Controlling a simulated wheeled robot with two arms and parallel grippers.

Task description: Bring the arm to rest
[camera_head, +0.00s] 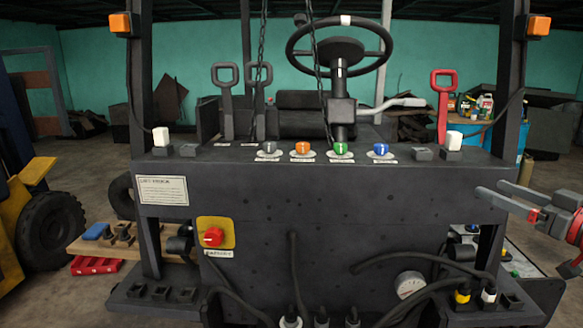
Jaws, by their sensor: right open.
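My right gripper (492,193) comes in from the right edge of the head view. Its two grey fingers point left and are apart, with nothing seen between them. The fingers are beside the right end of the dark forklift panel (330,205); I cannot tell whether they touch it. Red and grey parts of my right arm show behind the fingers. My left gripper is not in view.
The panel carries coloured knobs (303,150), a red switch (213,237), a gauge (410,284) and hanging cables. A red-handled lever (443,95) stands above its right side. A wooden board (130,243) with parts lies at left. Open floor shows at far right.

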